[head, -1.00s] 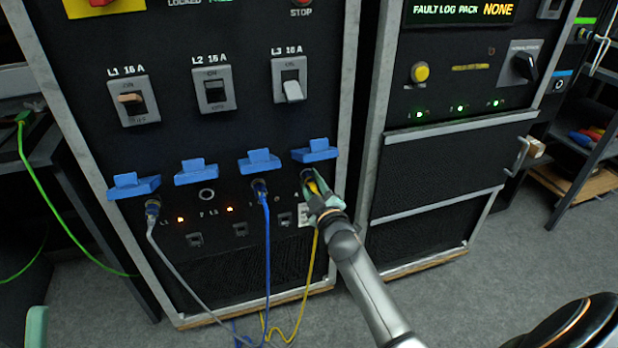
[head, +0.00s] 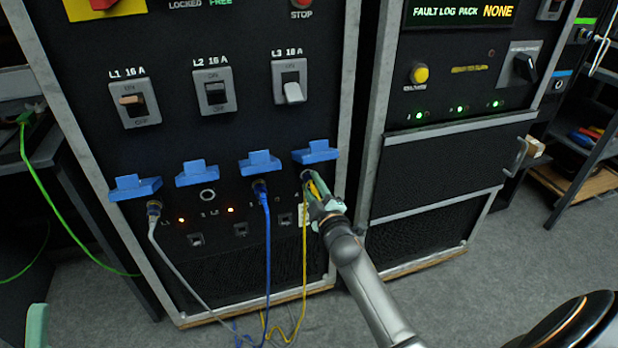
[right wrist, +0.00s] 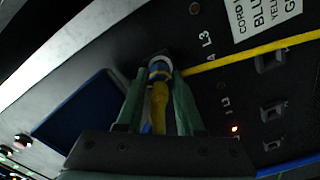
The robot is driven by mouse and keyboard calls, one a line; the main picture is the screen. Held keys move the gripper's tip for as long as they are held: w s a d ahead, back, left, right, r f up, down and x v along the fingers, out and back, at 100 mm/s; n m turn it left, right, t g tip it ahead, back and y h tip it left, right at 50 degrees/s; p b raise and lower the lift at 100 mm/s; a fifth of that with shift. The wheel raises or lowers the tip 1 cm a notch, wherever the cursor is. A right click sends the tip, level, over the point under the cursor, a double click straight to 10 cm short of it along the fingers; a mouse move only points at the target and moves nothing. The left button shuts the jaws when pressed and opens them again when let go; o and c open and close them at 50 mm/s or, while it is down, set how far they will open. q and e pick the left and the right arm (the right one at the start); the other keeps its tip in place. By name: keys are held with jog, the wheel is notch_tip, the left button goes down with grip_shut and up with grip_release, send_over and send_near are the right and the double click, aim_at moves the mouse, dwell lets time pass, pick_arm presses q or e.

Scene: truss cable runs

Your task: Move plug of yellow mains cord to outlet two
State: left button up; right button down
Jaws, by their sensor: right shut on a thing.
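My right gripper (head: 315,191) is shut on the yellow plug (head: 313,186), just below the rightmost blue lid (head: 315,152). In the right wrist view the yellow plug (right wrist: 160,103) with its blue collar sits between the two green fingers. It points at the panel near the L3 mark; whether its tip is clear of the socket I cannot tell. The yellow cord (head: 304,265) hangs down to the floor. The second outlet from the left (head: 208,196) is an empty ring under its raised blue lid (head: 196,173). A mint-green piece of my left gripper (head: 36,325) shows at the lower left.
A grey cord's plug (head: 153,208) sits in the first outlet and a blue cord's plug (head: 260,187) in the third. Both cords hang in front of the panel. Three breaker switches (head: 213,91) are above the lids. A second cabinet (head: 450,165) stands at right.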

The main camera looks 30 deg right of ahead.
jog(key=shift+p+v, duration=0.65)
jog(key=shift+v, duration=1.15)
